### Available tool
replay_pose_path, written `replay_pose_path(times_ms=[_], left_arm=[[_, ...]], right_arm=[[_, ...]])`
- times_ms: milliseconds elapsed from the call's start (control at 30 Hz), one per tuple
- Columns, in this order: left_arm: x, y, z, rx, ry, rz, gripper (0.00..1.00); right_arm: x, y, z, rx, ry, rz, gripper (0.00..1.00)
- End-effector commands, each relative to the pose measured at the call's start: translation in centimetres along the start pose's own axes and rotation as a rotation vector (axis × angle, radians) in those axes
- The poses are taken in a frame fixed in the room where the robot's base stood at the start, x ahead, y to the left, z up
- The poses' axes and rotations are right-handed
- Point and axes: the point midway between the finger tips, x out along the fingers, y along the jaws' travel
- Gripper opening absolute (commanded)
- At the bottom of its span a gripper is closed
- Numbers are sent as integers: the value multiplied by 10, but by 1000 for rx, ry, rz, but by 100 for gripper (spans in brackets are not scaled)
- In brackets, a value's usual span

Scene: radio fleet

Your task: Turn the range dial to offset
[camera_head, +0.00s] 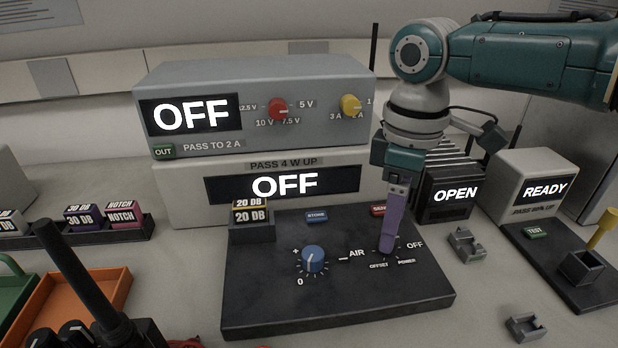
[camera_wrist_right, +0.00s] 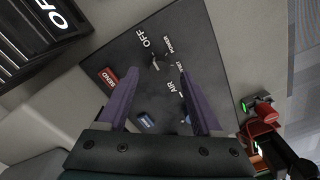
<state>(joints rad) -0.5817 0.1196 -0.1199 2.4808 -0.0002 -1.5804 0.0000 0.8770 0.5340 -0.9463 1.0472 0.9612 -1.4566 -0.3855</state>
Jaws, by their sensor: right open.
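The dark panel (camera_head: 270,300) lies on the bench, with OFF, POWER and OFFSET labels at its right. The range dial there is mostly hidden behind my right gripper (camera_head: 388,247) in the head view. In the right wrist view, the dial (camera_wrist_right: 155,62) shows as a small dark knob with a light pointer mark, by the OFF and POWER labels. My right gripper (camera_wrist_right: 157,75) is open, its purple fingers apart on either side of the dial's line. I cannot tell whether they touch it. The dial's exact setting is unclear. My left gripper is not in view.
A blue knob (camera_head: 313,260) stands left on the panel, with a 20 DB block (camera_head: 251,216) behind it. Two stacked units (camera_head: 262,75) reading OFF stand behind. A black handheld radio (camera_head: 90,315) with a thick antenna is front left. Small grey holders (camera_head: 466,244) lie right.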

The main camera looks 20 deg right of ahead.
Motion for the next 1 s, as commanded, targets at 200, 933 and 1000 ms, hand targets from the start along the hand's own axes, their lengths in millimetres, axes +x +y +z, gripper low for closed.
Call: replay_pose_path(times_ms=[200,933,1000], left_arm=[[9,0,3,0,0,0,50],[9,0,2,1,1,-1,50],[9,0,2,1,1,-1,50]], right_arm=[[26,0,0,1,-1,0,67],[27,0,0,0,0,0,20],[27,0,0,0,0,0,12]])
